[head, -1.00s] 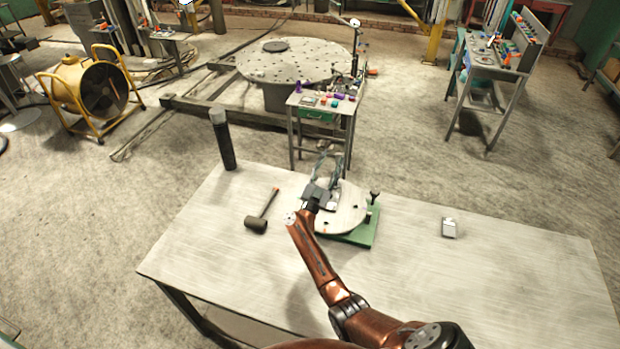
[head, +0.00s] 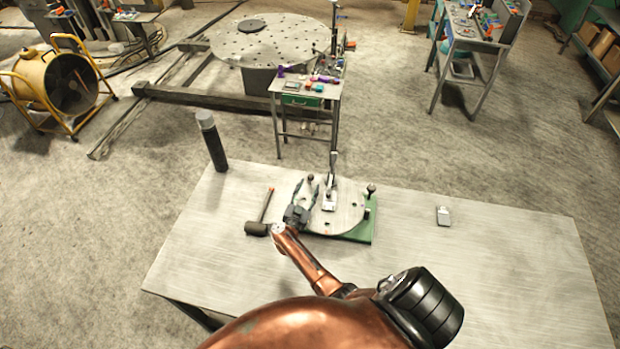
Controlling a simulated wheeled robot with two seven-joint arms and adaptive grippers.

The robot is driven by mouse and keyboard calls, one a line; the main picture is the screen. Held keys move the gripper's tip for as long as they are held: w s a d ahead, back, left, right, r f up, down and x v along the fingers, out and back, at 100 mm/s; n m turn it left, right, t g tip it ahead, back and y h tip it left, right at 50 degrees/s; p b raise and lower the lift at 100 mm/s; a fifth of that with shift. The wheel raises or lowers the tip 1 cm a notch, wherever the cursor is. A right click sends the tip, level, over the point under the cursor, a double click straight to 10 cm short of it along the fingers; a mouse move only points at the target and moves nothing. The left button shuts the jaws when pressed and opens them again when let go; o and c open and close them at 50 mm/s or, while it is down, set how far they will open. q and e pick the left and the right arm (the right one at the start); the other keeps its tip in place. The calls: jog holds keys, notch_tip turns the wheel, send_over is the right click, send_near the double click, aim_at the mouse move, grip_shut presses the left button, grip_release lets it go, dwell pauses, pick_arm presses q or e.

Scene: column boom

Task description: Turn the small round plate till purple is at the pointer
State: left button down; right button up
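The small round plate (head: 345,214) is pale grey with a few dark spots and lies on a green base (head: 361,232) on the bench. A silver upright lever (head: 331,187) stands on the plate. A small dark knob (head: 310,178) shows at its back left. A dark knobbed post (head: 371,193) stands at the right edge; I cannot tell whether it is the pointer. I cannot make out any purple on the plate. My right gripper (head: 307,186) is open over the plate's left part, its fingertips near the dark knob; contact is unclear. My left gripper is not in view.
A mallet (head: 258,228) lies left of the plate. A dark cylinder with a grey top (head: 213,145) stands at the bench's back left corner. A small pale object (head: 443,216) lies to the right. The bench (head: 490,270) is clear at the front right. A small cart (head: 308,88) stands behind.

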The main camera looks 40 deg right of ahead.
aim_at(309, 179)
jog(key=w+d, duration=0.2)
jog(key=w, duration=0.1)
jog(key=shift+d+f, duration=0.15)
jog(key=shift+d, duration=0.4)
jog(key=shift+w, duration=0.1)
jog(key=shift+c, duration=0.3)
jog(key=c, duration=0.7)
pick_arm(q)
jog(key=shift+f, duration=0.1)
pick_arm(e)
grip_shut()
